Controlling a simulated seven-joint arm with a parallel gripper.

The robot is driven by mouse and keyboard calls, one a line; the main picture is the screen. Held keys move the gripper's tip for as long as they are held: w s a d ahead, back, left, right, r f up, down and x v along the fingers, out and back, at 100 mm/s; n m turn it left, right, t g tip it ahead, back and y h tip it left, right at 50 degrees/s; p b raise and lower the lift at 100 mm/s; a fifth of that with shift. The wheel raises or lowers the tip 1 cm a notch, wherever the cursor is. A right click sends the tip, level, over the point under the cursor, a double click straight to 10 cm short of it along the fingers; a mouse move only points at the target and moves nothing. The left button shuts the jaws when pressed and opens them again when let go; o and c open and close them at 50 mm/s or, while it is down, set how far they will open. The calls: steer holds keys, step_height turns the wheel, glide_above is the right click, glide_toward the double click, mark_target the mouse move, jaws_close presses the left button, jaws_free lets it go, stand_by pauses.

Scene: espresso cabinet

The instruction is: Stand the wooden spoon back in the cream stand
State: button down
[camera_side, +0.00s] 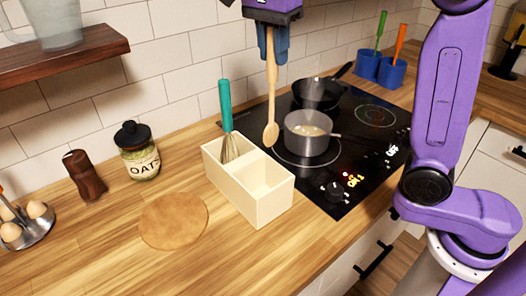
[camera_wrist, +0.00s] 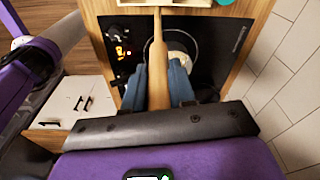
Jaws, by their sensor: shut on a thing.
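The wooden spoon (camera_side: 271,100) hangs upright, bowl down, from my gripper (camera_side: 272,45) in the side view. My gripper is shut on its upper handle. The spoon's bowl is in front of the hob's left part, to the right of the cream stand (camera_side: 262,213) and apart from it as far as I can see. The stand has two compartments. The back left one holds a whisk with a teal handle (camera_side: 226,105); the front right one is empty. In the wrist view the spoon (camera_wrist: 158,60) runs between the blue fingers (camera_wrist: 160,82), and the stand's edge (camera_wrist: 150,4) shows at the top.
A grey pot (camera_side: 307,140) and a dark pan (camera_side: 318,92) stand on the black hob (camera_side: 370,135). An oats jar (camera_side: 138,155), a brown mill (camera_side: 84,176) and a round board (camera_side: 174,221) are left of the stand. The counter's front is clear.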

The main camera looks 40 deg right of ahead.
steer(key=s+a+f, duration=0.2)
steer(key=s+a, duration=0.2)
steer(key=a, duration=0.2)
step_height(320, 180, down, 10)
steer(key=shift+s+a+r, duration=0.15)
steer(key=shift+a+r, duration=0.05)
steer(key=shift+r, duration=0.05)
steer(key=c, duration=0.9)
jaws_free()
steer(key=shift+f, duration=0.1)
steer(key=shift+c, duration=0.2)
step_height(320, 180, up, 12)
steer(key=a, duration=0.1)
steer(key=shift+s+a, duration=0.15)
steer(key=shift+a, duration=0.05)
